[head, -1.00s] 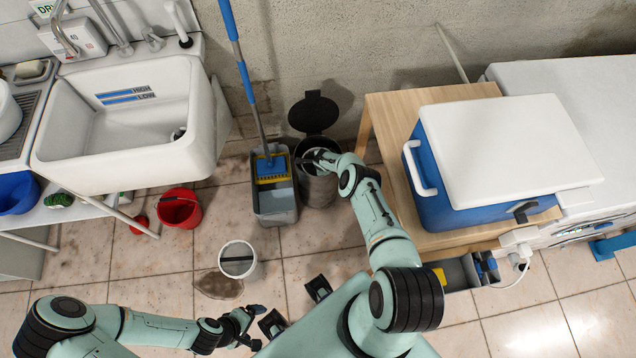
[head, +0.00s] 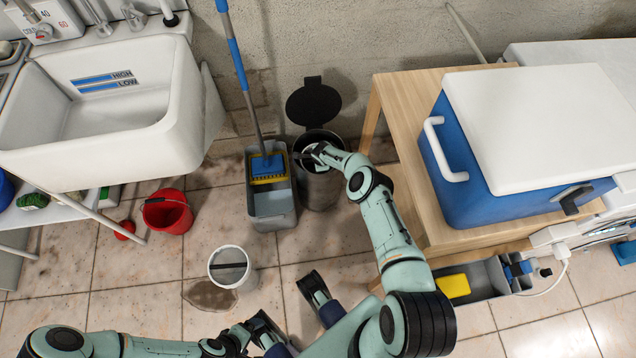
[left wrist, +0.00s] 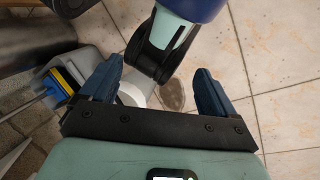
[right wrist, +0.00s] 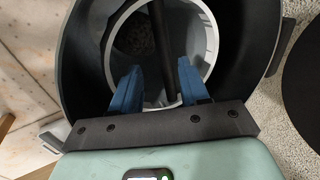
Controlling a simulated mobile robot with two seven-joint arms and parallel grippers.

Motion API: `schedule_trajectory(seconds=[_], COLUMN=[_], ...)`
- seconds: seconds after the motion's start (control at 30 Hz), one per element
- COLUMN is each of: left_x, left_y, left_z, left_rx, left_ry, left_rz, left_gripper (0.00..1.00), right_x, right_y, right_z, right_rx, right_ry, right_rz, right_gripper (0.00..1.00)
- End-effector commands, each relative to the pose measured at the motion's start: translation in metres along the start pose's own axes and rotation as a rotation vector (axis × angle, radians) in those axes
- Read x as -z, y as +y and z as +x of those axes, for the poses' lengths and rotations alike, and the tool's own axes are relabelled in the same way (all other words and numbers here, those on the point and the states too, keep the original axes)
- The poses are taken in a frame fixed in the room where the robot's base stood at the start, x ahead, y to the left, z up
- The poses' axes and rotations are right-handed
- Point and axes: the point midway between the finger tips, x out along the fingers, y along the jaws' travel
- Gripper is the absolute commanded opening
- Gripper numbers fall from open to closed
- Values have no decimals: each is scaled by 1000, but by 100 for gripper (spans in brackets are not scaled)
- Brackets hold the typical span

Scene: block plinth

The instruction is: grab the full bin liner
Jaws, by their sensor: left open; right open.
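The bin (head: 319,190) is a dark round bin against the back wall with its black lid (head: 313,103) up. In the right wrist view, a liner with a pale round rim (right wrist: 113,52) sits inside it. A dark handle bar (right wrist: 160,30) crosses the liner, and dark contents show below. My right gripper (head: 318,153) is at the bin's mouth, pointing down, open. In the right wrist view its blue fingers (right wrist: 160,72) stand either side of the bar; whether they reach its height is unclear. My left gripper (head: 258,330) is open and empty, low near my body.
A grey mop bucket (head: 270,205) stands close left of the bin. A wooden table (head: 388,100) with a blue cool box (head: 470,185) is close on the right. A white bucket (head: 243,278) with a dark handle stands by a brown puddle; a red bucket (head: 168,215) is further left.

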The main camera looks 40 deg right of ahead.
Motion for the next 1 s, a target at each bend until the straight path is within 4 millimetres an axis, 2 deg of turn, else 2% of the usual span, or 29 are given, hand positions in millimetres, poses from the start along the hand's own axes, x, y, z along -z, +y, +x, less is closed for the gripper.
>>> schedule_trajectory(seconds=[0.13, 0.23, 0.63, 0.8, 1.0], left_x=[6, 18, 96, 96, 96], left_y=[-1, -4, -25, -44, -49], left_z=[5, 13, 53, 76, 81], left_rx=[0, 1, 14, 42, 50], left_ry=[15, 49, 252, 232, 229], left_rz=[0, -3, -21, -43, -50], left_gripper=[89, 89, 89, 89, 89], right_x=[0, 1, 3, 3, 3], right_y=[-1, -1, -5, -5, -7], right_z=[3, 8, 38, 51, 53], right_rx=[1, 2, 1, 0, 1], right_ry=[0, -1, 0, 0, 0], right_rz=[1, 2, 1, 1, 1], right_gripper=[45, 45, 45, 45, 45])
